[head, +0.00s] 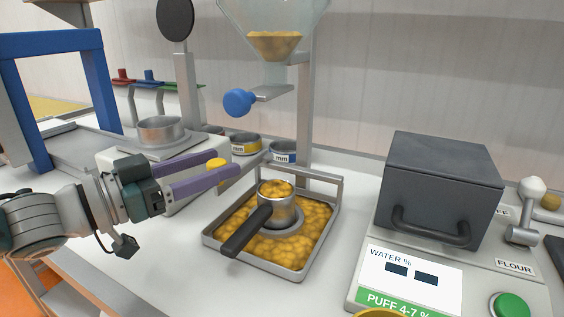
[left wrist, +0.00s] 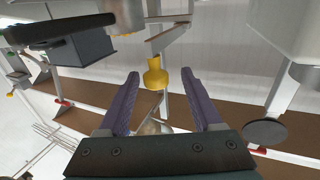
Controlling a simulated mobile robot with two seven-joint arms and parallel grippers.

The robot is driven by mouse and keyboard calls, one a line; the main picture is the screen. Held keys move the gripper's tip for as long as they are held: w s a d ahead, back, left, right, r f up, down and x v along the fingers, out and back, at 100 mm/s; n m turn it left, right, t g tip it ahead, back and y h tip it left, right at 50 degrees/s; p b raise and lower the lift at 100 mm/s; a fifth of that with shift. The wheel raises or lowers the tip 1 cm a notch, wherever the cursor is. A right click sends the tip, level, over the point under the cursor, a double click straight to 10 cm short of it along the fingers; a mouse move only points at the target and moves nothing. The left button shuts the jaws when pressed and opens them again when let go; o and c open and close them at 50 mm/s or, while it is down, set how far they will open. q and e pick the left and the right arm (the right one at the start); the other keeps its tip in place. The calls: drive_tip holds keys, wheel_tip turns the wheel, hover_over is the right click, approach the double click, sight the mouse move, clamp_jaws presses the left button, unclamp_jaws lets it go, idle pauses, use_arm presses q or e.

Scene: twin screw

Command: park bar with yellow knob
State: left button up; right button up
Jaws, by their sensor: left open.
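The yellow knob (head: 215,164) shows at the fingertips of my left gripper (head: 230,166). In the left wrist view the yellow knob (left wrist: 156,76) lies between the two purple fingertips, with a gap on each side. My left gripper (left wrist: 160,80) is open and holds nothing. The bar that carries the knob is mostly hidden behind the fingers in the head view; in the left wrist view a pale bar shows just beyond the knob, though where they join is unclear. My right gripper is in neither view.
A metal tray (head: 211,237) of yellow kernels holds a black-handled cup (head: 279,209) to the right of my gripper. A hopper with a blue knob (head: 238,102) hangs above. A scale with a metal pan (head: 160,130) stands behind my gripper. A dark box (head: 440,180) stands right.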

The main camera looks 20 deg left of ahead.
use_arm(q)
drive_tip(key=v, duration=0.9)
drive_tip(key=shift+p, duration=0.35)
